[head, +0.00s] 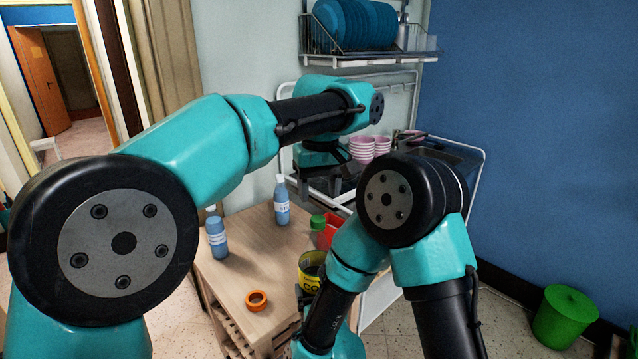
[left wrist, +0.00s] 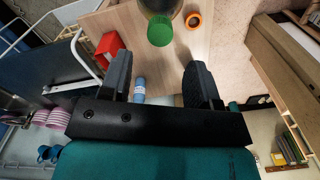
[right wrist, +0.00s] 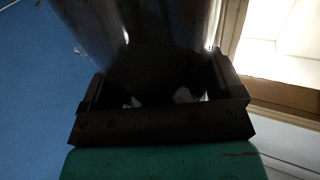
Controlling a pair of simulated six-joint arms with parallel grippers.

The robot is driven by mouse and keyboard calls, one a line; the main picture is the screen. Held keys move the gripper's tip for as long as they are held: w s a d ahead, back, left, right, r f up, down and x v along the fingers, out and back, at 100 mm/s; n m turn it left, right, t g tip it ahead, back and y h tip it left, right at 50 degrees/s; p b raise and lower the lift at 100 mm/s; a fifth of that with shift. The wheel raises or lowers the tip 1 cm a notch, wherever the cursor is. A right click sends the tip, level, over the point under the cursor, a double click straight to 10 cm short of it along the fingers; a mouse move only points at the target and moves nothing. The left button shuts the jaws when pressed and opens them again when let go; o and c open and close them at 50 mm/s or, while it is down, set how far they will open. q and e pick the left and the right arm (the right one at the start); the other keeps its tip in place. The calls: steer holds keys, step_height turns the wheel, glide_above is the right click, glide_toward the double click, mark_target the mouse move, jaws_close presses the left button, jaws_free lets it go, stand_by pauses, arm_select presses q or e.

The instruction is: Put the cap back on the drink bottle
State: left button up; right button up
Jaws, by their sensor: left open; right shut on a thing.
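A wide dark vessel with a yellow label (head: 311,268), which I take for the drink bottle, stands near the front right of the wooden table. Its dark glossy body (right wrist: 135,35) fills the right wrist view, between the jaws of my right gripper. A green cap (head: 318,221) shows above it in the head view; it also shows in the left wrist view (left wrist: 160,31), overlapping the dark vessel's edge. I cannot tell whether the cap is seated. My left gripper (left wrist: 160,82) is open and empty, behind the cap and apart from it. My arm partly hides the label.
Two blue bottles (head: 216,236) (head: 282,204) and an orange ring (head: 257,300) are on the table (head: 240,275). A red container (head: 328,232) is beside the cap. Pink stacked cups (head: 362,147) and a sink stand behind. The table's left front is mostly clear.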

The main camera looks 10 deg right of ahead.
mark_target(318, 218)
arm_select(q)
step_height(318, 218, down, 7)
steer(key=shift+r, duration=0.15)
stand_by(0.4)
steer(key=c, duration=1)
